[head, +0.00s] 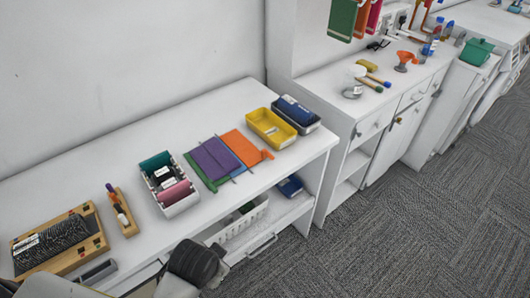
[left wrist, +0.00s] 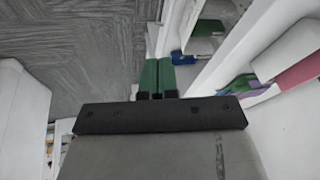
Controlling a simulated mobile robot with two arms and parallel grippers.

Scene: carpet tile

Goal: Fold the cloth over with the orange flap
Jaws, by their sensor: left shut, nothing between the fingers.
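The cloth lies spread on the white counter in the head view, with green, purple (head: 213,158) and orange panels side by side. The orange flap (head: 243,147) is at its right end, with a small tab sticking out at its right corner. Some blue shows at its front edge. Part of the cloth, green and purple (left wrist: 243,86), shows at the right in the left wrist view. My left gripper (left wrist: 157,62) has green fingers, shut together and empty, well to the side of the cloth and apart from it. My right gripper is not in view.
A yellow bin (head: 271,128) and a dark bin (head: 297,114) stand right of the cloth. A white tray of rolls (head: 182,207) stands left of it. A wooden holder (head: 125,213) and a wooden box (head: 57,242) are further left. A shelf with a white basket (head: 238,220) is below.

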